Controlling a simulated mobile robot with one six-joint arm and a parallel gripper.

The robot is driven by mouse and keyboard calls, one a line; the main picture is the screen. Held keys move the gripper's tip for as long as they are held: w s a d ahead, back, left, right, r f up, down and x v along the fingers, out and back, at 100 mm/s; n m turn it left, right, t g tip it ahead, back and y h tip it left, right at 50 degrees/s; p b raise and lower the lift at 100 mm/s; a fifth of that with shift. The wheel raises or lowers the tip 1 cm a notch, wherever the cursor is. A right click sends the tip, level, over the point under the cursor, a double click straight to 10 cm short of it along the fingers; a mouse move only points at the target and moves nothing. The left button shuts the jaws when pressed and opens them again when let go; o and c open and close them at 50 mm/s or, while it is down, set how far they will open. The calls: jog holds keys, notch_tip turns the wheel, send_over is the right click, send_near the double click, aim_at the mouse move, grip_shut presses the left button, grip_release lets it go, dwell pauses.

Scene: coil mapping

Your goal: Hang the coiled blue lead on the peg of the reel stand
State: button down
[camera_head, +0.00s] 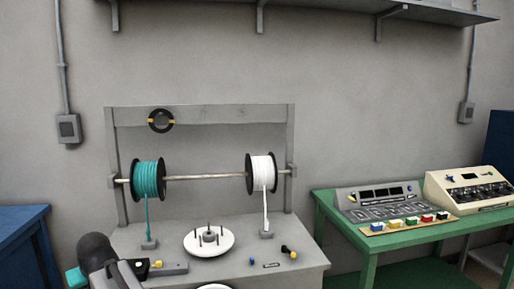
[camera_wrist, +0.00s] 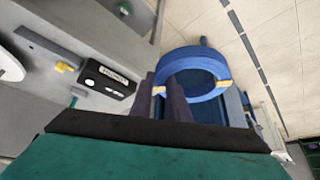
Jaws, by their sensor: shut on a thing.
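The coiled blue lead (camera_wrist: 192,68) is a ring with yellowish ties, seen in the wrist view. My gripper (camera_wrist: 166,92) has its dark fingers shut on the near left part of the ring, holding it in front of the camera. The coil and fingertips do not show in the head view, where my arm is at the lower left. The reel stand (camera_head: 290,150) is a grey frame with a teal reel (camera_head: 148,180) and a white reel (camera_head: 261,172) on a rod. A black coil with yellow ties (camera_head: 161,120) hangs on its top board. I cannot make out a bare peg.
A white round plate with upright pins (camera_head: 209,243) sits on the stand's bench (camera_head: 310,258), with small knobs to its right. A black labelled box (camera_wrist: 105,84) is left of the coil in the wrist view. A green table (camera_head: 375,247) with control panels stands right.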

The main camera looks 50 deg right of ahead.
notch_tip(320, 180, up, 17)
jog(key=p, duration=1.6)
jog(key=w+d+r+m+t+h, duration=0.1)
jog(key=w+d+r+m+h, duration=0.15)
jog(key=d, duration=0.85)
jog(key=w+d+r+m+t+h, duration=0.1)
jog(key=d+r+m+t, duration=0.15)
jog(key=d, duration=0.85)
jog(key=w+d+r+m+h, duration=0.1)
jog(key=d+r+m+h, duration=0.15)
jog(key=d, duration=0.85)
jog(key=s+d+r+m+t+h, duration=0.1)
jog(key=s+d, duration=0.4)
jog(key=d, duration=0.5)
jog(key=s+d+r+m+t+h, duration=0.1)
jog(key=s+d+r+h, duration=0.3)
jog(key=d, duration=0.6)
jog(key=s+d+r+m+t+h, duration=0.2)
jog(key=s+d+r, duration=0.4)
jog(key=d, duration=0.4)
jog(key=shift+d+m+h, duration=0.35)
jog(key=shift+m+h, duration=0.35)
jog(key=shift+m, duration=0.15)
jog(key=shift+s+r, duration=0.15)
jog(key=shift+s, duration=0.05)
